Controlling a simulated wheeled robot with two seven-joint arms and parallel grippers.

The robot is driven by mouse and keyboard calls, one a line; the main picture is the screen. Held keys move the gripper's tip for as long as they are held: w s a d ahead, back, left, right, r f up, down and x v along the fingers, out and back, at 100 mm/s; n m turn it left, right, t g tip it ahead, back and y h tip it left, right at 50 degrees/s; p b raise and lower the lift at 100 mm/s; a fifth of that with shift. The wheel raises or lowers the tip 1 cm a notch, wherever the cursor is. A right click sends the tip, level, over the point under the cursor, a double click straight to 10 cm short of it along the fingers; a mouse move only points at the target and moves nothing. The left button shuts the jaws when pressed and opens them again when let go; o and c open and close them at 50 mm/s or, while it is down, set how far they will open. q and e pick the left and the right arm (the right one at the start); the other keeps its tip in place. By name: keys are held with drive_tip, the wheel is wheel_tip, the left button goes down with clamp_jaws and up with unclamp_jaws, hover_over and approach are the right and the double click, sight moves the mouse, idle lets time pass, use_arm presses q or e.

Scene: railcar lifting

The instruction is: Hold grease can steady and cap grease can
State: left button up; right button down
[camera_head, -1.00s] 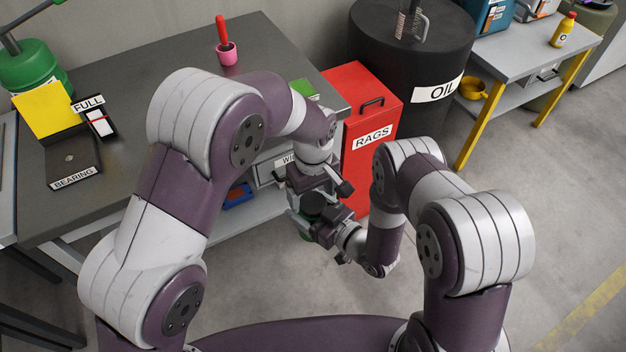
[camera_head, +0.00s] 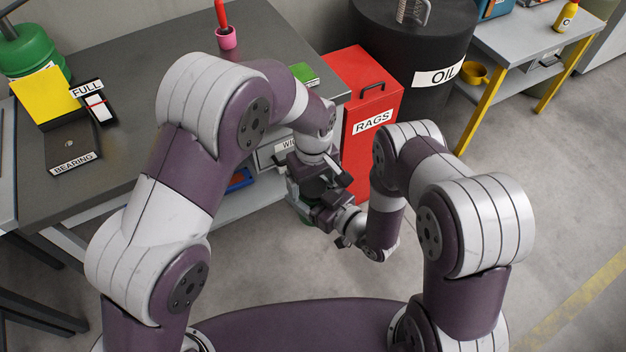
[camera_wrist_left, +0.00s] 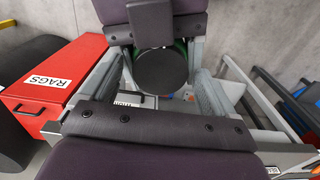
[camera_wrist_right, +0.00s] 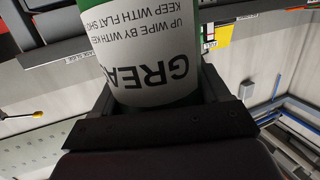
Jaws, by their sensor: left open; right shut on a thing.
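The grease can (camera_wrist_right: 145,50) is green with a white label. It fills the right wrist view between the fingers of my right gripper (camera_head: 322,214), which is shut on its side. In the left wrist view a round black disc (camera_wrist_left: 162,72) tops the can, with a little green at its edge. I cannot tell whether it is the cap, or whether it is seated. My left gripper (camera_head: 316,188) is open just above the can, its fingers on either side of the disc with small gaps. In the head view the grippers hide most of the can.
A red RAGS bin (camera_head: 372,125) stands close behind the grippers, with the black OIL drum (camera_head: 420,60) beyond it. The floor at right is clear.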

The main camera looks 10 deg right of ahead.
use_arm(q)
drive_tip(key=shift+r, duration=0.1)
drive_tip(key=shift+r, duration=2.2)
drive_tip(key=shift+o, duration=1)
